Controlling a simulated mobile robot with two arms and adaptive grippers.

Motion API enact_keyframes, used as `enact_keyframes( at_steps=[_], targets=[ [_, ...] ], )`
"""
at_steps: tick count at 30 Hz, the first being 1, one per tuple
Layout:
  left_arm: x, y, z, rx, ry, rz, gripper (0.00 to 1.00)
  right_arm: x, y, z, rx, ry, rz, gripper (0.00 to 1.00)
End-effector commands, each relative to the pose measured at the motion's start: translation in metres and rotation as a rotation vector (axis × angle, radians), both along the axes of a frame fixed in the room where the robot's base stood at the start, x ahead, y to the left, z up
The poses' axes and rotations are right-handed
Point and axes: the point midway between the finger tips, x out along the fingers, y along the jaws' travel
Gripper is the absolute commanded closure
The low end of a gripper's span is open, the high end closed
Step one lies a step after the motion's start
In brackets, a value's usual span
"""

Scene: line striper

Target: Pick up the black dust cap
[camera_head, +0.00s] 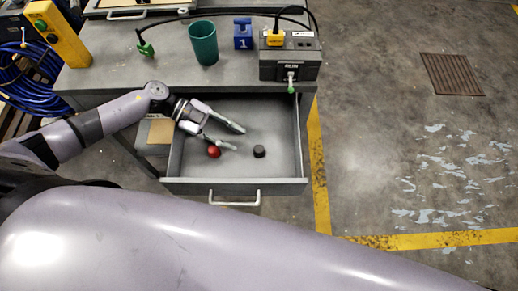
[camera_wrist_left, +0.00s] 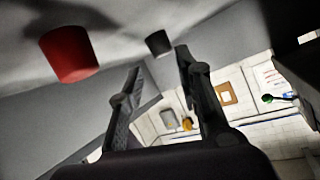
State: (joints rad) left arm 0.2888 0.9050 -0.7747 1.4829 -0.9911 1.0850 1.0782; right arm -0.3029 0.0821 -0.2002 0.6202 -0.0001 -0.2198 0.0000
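The black dust cap (camera_head: 259,151) lies on the floor of the open grey drawer (camera_head: 240,187), right of a red cap (camera_head: 214,152). My left gripper (camera_head: 238,138) reaches into the drawer from the left, its fingers spread, near both caps and left of the black one. In the left wrist view the black cap (camera_wrist_left: 159,42) shows beyond the open fingers (camera_wrist_left: 160,62), with nothing between them. The red cap (camera_wrist_left: 69,54) is closer, to the left of the fingers. My right gripper is not in view.
On the grey bench top (camera_head: 150,50) stand a green cup (camera_head: 203,43), a blue block marked 1 (camera_head: 243,33) and a dark box (camera_head: 290,66) with a yellow plug (camera_head: 276,38) and cables. The drawer walls surround the caps. A floor grate (camera_head: 452,74) lies at right.

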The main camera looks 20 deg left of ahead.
Motion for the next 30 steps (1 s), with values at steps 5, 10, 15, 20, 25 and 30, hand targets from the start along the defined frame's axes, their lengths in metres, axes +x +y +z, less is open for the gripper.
enact_keyframes(
  at_steps=[5, 10, 15, 20, 25, 30],
  targets=[
    [0.000, -0.012, -0.005, -0.002, -0.002, 0.001, 0.68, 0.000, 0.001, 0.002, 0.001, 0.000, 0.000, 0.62],
    [-0.001, -0.032, -0.014, -0.005, -0.001, -0.001, 0.68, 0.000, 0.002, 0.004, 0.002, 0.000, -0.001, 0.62],
    [-0.002, -0.056, -0.026, -0.004, -0.001, 0.000, 0.68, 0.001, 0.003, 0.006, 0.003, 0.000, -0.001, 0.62],
    [-0.002, -0.067, -0.032, -0.003, -0.003, 0.001, 0.68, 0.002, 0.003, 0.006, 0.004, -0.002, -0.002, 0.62],
    [-0.002, -0.068, -0.033, -0.002, -0.003, 0.001, 0.68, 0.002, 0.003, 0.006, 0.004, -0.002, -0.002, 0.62],
    [-0.002, -0.068, -0.033, -0.002, -0.003, 0.001, 0.75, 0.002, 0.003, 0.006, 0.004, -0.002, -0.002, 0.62]
  ],
)
